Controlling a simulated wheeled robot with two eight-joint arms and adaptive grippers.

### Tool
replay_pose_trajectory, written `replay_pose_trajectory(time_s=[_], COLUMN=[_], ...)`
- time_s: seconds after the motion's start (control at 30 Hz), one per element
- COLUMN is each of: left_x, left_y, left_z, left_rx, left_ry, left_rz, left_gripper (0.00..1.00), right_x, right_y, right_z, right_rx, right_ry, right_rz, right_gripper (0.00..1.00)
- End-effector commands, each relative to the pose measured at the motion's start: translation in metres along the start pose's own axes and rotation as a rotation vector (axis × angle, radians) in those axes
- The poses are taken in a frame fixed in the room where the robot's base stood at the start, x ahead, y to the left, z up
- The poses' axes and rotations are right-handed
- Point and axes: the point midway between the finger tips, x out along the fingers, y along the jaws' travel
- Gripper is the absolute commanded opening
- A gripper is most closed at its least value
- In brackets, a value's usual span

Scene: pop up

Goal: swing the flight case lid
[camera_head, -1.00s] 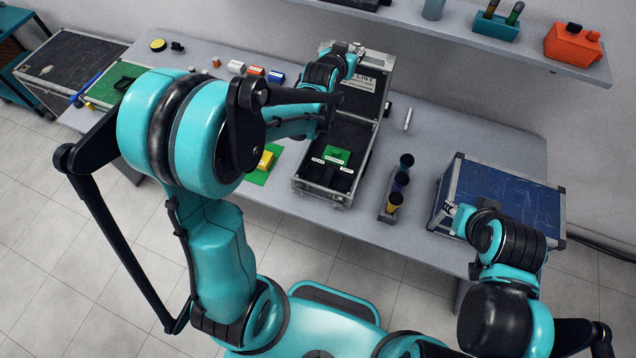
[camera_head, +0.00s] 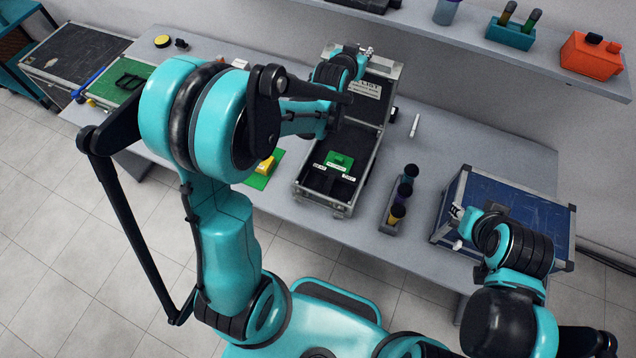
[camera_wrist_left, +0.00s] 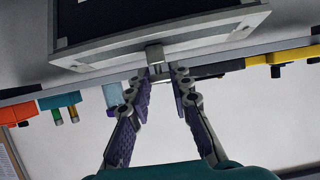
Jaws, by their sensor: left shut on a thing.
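The flight case (camera_head: 328,208) stands on the grey table, a dark box with metal edges. Its lid (camera_head: 378,102) stands raised at the back, with a white label on its inner face. My left gripper (camera_head: 350,52) is at the lid's upper edge; my own arm hides part of the lid. In the left wrist view, the fingers of the left gripper (camera_wrist_left: 158,75) are closed around a small metal tab at the edge of the lid (camera_wrist_left: 160,35).
Inside the flight case lies a green piece (camera_head: 338,161). A holder with several dark cylinders (camera_head: 393,215) stands right of it, and a blue case (camera_head: 515,205) farther right. A yellow block (camera_head: 266,165) sits at left. A shelf (camera_head: 450,35) overhangs the back.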

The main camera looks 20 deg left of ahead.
Motion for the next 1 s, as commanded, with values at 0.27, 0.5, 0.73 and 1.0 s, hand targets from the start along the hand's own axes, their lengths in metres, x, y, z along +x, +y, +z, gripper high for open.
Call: replay_pose_trajectory(time_s=[0.27, 0.5, 0.73, 1.0], left_x=[-0.017, -0.033, -0.049, -0.067], left_y=[0.000, 0.000, 0.000, 0.000], left_z=[0.016, 0.031, 0.046, 0.062], left_rx=[-0.001, 0.000, 0.000, 0.001], left_ry=[0.002, 0.000, -0.002, -0.002], left_rz=[0.000, 0.000, 0.000, 0.000], left_gripper=[0.02, 0.02, 0.02, 0.02], right_x=[0.006, 0.011, 0.016, 0.021], right_y=[0.000, 0.000, 0.000, 0.000], right_z=[0.005, 0.008, 0.011, 0.015], right_rx=[0.000, 0.000, 0.000, 0.000], right_ry=[0.000, 0.000, 0.000, 0.000], right_rz=[0.000, 0.000, 0.000, 0.000], right_gripper=[0.34, 0.34, 0.34, 0.34])
